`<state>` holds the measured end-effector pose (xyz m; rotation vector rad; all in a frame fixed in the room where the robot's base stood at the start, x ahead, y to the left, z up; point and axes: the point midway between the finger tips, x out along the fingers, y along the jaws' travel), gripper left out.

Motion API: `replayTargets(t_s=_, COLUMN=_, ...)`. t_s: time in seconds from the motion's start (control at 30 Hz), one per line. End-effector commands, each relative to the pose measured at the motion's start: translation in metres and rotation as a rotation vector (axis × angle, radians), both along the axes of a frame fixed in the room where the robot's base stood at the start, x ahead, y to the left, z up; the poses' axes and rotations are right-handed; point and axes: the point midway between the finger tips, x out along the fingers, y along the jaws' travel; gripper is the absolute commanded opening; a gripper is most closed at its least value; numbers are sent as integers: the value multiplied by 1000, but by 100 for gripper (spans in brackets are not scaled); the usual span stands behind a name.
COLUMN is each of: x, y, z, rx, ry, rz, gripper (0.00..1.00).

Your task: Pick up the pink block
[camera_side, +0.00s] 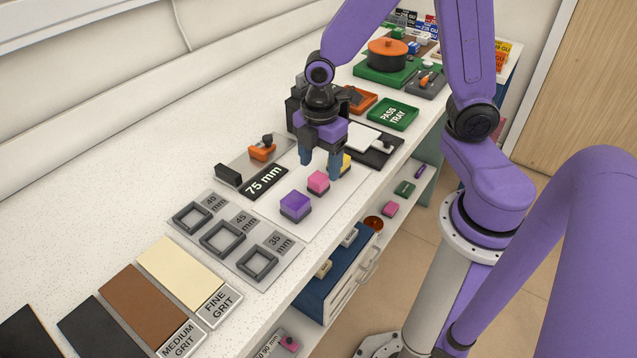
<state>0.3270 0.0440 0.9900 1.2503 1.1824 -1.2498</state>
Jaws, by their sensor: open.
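The pink block (318,181) sits on a dark base on the white plate in the middle of the bench. A purple block (295,204) stands in front of it to the left, and a yellow block (345,162) stands behind it to the right, partly hidden by a finger. My gripper (321,166) points down with its blue fingers apart. It is open and empty, just above and behind the pink block in the picture. I cannot tell whether the fingers straddle the block.
A "75 mm" label block (264,181) and an orange clamp (262,150) lie left of the blocks. Square gauge frames (222,238) lie in front. A green pass tray (393,114) is behind right. The bench's right edge drops to a shelf with a blue drawer unit (335,271).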

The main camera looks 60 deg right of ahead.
Motion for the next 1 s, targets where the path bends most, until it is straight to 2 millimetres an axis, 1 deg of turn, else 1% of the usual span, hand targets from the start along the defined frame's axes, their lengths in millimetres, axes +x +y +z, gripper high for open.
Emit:
replayTargets(t_s=0.3, x=2, y=1, z=-35, rx=-3, ry=5, rz=-1, gripper=67)
replayTargets(t_s=0.4, x=2, y=1, z=-43, rx=-2, ry=3, rz=-1, gripper=67)
replayTargets(t_s=0.53, x=2, y=2, z=-48, rx=0, ry=1, rz=-1, gripper=67)
replayTargets(t_s=0.77, x=2, y=2, z=-48, rx=0, ry=0, rz=-1, gripper=67)
replayTargets(t_s=0.8, x=2, y=2, z=-48, rx=0, ry=0, rz=-1, gripper=54)
replayTargets(t_s=0.87, x=2, y=2, z=-48, rx=0, ry=0, rz=-1, gripper=34)
replayTargets(t_s=0.9, x=2, y=2, z=-48, rx=0, ry=0, rz=-1, gripper=21)
replayTargets(t_s=0.93, x=2, y=2, z=-48, rx=0, ry=0, rz=-1, gripper=12)
replayTargets(t_s=0.97, x=2, y=2, z=-48, rx=0, ry=0, rz=-1, gripper=8)
replayTargets(t_s=1.0, x=2, y=2, z=-48, rx=0, ry=0, rz=-1, gripper=8)
